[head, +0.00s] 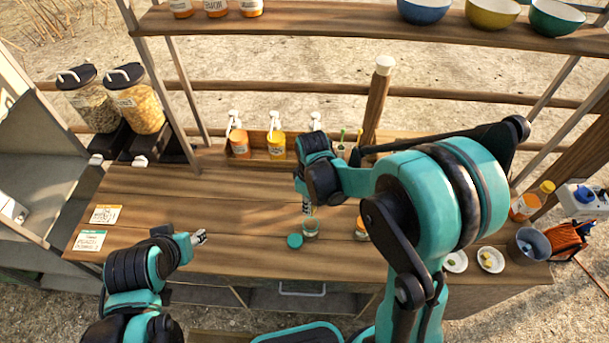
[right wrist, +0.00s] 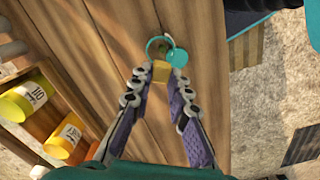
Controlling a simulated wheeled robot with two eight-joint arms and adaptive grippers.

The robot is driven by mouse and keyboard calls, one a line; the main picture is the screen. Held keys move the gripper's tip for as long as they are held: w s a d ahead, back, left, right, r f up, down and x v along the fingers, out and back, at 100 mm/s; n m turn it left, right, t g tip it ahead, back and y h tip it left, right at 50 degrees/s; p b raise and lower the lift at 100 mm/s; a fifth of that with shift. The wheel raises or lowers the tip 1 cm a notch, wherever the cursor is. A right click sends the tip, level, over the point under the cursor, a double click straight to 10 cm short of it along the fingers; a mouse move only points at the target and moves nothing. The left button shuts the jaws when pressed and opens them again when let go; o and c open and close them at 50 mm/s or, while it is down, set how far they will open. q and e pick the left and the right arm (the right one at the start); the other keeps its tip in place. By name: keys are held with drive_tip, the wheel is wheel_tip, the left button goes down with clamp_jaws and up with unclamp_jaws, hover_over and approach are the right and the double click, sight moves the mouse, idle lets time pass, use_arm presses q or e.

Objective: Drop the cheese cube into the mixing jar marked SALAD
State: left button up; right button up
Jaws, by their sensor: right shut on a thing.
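The yellow cheese cube (right wrist: 160,71) is held between the fingertips of my right gripper (right wrist: 160,79) in the right wrist view. In the head view my right gripper (head: 308,209) points down just above a small clear glass jar (head: 311,229) on the counter; the cube cannot be made out there. In the right wrist view the jar's round rim (right wrist: 150,42) shows just beyond the cube. A teal lid (head: 294,241) lies beside the jar. No SALAD mark can be read on it. My left gripper (head: 203,236) is over the counter's left part; its jaw opening is unclear.
A second jar with an orange label (head: 361,229) stands to the right, partly behind my arm. Two small white plates (head: 490,259) and a grey bucket (head: 528,246) are at the right. Pump bottles (head: 276,146) line the back. Cards (head: 89,241) lie left.

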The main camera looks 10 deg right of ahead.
sight(310, 229)
drive_tip(key=shift+w+r, duration=0.1)
drive_tip(key=shift+w, duration=0.05)
drive_tip(key=shift+a+f+b, duration=0.15)
drive_tip(key=shift+f+b, duration=0.4)
drive_tip(key=shift+f, duration=0.05)
drive_tip(key=shift+f+b, duration=1.6)
drive_tip(key=shift+f, duration=0.9)
drive_tip(key=o, duration=0.8)
drive_tip(key=shift+r, duration=0.15)
